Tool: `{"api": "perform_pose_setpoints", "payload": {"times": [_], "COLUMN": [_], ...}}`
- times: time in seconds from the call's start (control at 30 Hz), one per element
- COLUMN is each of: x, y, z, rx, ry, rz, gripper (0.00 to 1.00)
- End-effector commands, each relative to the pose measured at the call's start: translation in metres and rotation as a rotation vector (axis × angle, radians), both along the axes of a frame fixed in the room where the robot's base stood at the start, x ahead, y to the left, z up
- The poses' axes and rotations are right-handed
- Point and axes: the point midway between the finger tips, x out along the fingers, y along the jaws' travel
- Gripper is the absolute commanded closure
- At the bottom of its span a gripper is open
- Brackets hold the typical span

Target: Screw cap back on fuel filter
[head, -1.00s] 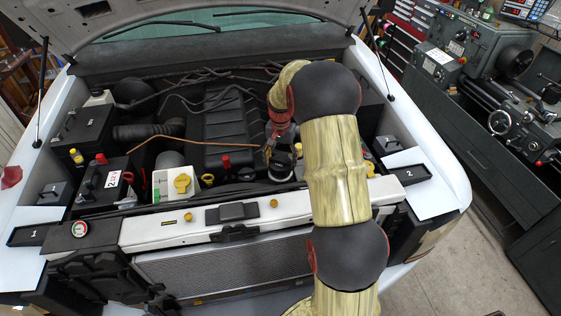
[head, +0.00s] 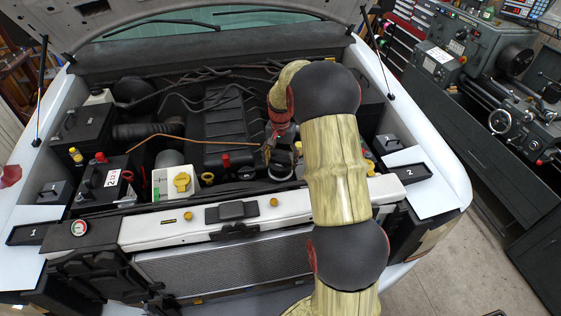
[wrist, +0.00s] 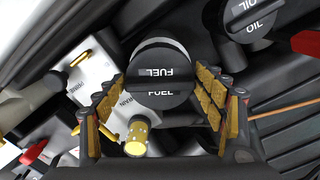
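The black fuel cap (wrist: 150,76), with a raised grip bar marked FUEL, is in the middle of the wrist view. My gripper (wrist: 161,78) has one finger on each side of it. The fingertips lie against the cap's edges with no clear gap, so it looks shut on the cap. A round grey-black rim, seemingly the fuel filter (wrist: 160,46), shows behind the cap. The cap's underside and its seating on the filter are hidden. In the head view my arm covers much of this spot.
A black OIL cap (wrist: 250,14) stands close to the right finger. A white reservoir with a yellow cap (head: 182,182) is left of my arm. A brass fitting (wrist: 137,137) is near the left finger. The radiator support (head: 160,229) crosses in front.

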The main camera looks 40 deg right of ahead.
Motion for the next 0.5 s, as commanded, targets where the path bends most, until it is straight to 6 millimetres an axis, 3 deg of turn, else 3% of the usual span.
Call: {"api": "perform_pose_setpoints", "payload": {"times": [0.23, 0.5], "x": [-0.0001, -0.0002], "y": [0.0, 0.0001], "z": [0.0, 0.0], "rx": [0.0, 0.0], "ry": [0.0, 0.0], "rz": [0.0, 0.0], "gripper": [0.14, 0.14]}}
